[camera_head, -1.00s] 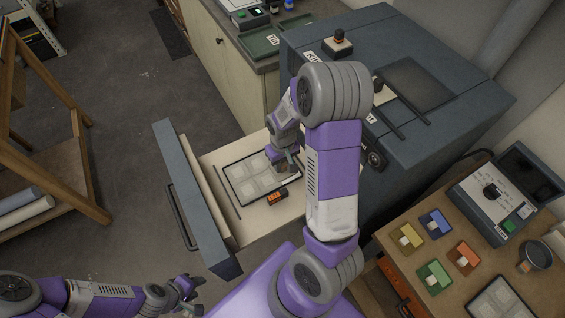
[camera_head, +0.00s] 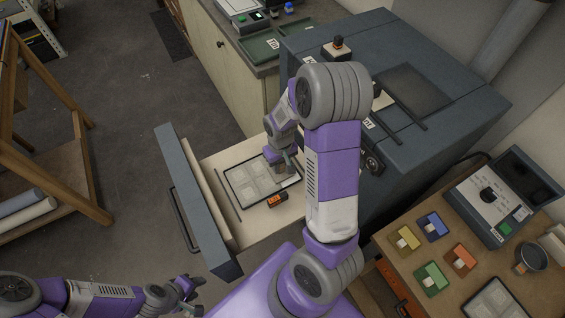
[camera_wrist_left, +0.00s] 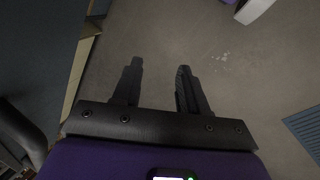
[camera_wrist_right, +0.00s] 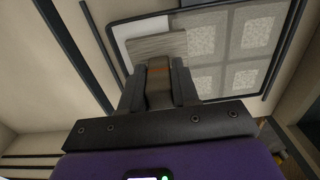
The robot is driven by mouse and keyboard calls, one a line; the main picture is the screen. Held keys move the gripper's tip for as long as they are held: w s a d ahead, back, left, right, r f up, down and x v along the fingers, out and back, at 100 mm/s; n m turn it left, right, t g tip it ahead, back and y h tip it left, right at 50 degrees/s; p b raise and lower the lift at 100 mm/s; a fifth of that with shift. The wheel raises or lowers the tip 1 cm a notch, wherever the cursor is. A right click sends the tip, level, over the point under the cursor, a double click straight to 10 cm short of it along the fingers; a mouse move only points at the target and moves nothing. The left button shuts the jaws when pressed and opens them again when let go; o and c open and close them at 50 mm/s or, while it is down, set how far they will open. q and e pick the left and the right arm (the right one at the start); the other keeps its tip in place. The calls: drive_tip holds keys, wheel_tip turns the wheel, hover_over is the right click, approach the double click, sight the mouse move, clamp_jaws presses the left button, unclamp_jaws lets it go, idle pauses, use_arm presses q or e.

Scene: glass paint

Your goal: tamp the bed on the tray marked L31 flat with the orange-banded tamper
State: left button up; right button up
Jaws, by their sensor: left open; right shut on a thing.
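The tray (camera_head: 232,190), pale with a dark rim and several grey square patches, lies in the pulled-out drawer. It also fills the upper part of the right wrist view (camera_wrist_right: 285,45). I cannot read a marking L31 on it. My right gripper (camera_head: 283,162) is over the tray's far right side, shut on the tamper. In the right wrist view the tamper shows a brownish handle with a faint orange band between the fingers (camera_wrist_right: 158,72) and a grey, grained plate (camera_wrist_right: 157,47). Whether the plate touches the bed cannot be told. My left gripper (camera_head: 190,291) is open and empty over the floor.
An orange and black block (camera_head: 277,201) sits in the drawer (camera_head: 235,232) near the tray's front edge. A blue-grey cabinet (camera_head: 430,120) stands right. The brown table (camera_head: 405,270) holds coloured blocks, a box (camera_head: 490,195) and another tray (camera_head: 492,303).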

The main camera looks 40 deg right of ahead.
drive_tip(key=shift+w+a, duration=0.2)
drive_tip(key=shift+a, duration=0.7)
drive_tip(key=shift+w+a, duration=0.2)
drive_tip(key=shift+a, duration=0.7)
drive_tip(key=shift+w+a, duration=0.2)
drive_tip(key=shift+a, duration=0.7)
drive_tip(key=shift+f, duration=0.15)
drive_tip(key=shift+f+b, duration=0.45)
drive_tip(key=shift+f, duration=0.2)
drive_tip(key=shift+f, duration=0.3)
drive_tip(key=shift+r+p, duration=0.7)
drive_tip(key=shift+r, duration=0.45)
